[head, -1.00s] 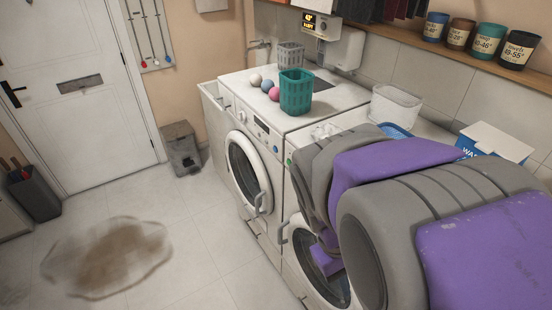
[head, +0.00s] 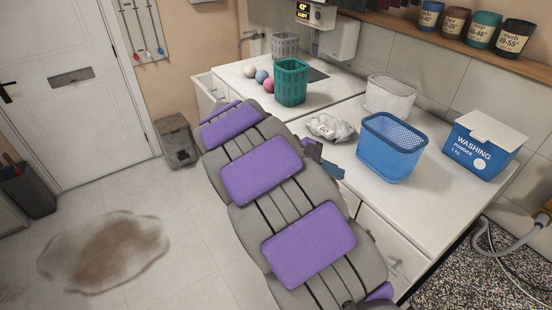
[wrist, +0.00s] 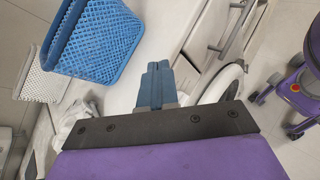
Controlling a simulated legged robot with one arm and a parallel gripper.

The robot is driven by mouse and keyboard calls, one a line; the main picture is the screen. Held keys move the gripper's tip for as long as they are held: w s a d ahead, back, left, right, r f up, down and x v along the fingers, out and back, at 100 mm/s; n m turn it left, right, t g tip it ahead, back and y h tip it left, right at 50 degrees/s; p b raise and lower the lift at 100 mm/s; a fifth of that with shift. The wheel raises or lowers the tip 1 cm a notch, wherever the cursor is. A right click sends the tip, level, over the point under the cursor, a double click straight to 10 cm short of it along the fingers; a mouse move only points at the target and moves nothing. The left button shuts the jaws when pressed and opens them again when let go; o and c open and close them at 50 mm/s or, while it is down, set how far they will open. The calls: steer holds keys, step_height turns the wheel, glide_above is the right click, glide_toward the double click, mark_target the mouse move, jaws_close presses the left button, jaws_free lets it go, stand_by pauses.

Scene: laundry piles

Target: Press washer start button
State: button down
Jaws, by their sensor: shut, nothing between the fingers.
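The washer top (head: 345,92) shows at the back in the head view, behind my arm. Its front panel, door and start button are hidden by my arm there. In the wrist view, a white machine front with a round door rim (wrist: 232,82) and a handle (wrist: 216,48) shows to the right of the fingers. I cannot make out a start button in either view. My gripper (wrist: 156,68) has its blue-grey fingers together and empty, close to the white machine. In the head view only a small bluish part of it (head: 314,150) shows beside my arm. Contact cannot be told.
A crumpled white cloth (head: 329,127), a blue basket (head: 392,150), a white basket (head: 389,97) and a washing powder box (head: 486,148) stand on the worktop. A green basket (head: 291,84) and several balls are farther back. A brown puddle (head: 105,250) lies on the floor left.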

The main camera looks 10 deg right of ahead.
steer(key=w+a+f+n+t+h, duration=0.2)
steer(key=w+a+f+n, duration=0.15)
steer(key=w, duration=0.45)
steer(key=w+a+f+n+t+h, duration=0.25)
steer(key=w+a+n, duration=0.2)
steer(key=w, duration=0.35)
steer(key=w+a+f+n+t, duration=0.2)
steer(key=w+a+f, duration=0.1)
steer(key=a+f, duration=0.2)
steer(key=w+a+f+n+t, duration=0.2)
steer(key=w+a+f+t, duration=0.1)
steer(key=a+f, duration=0.3)
steer(key=shift+a+n, duration=0.3)
steer(key=shift+a, duration=0.75)
steer(key=shift+d+r+h, duration=0.1)
steer(key=shift+h, duration=0.15)
steer(key=b+x, duration=0.2)
steer(key=x, duration=1.2)
steer(key=shift+b, duration=0.4)
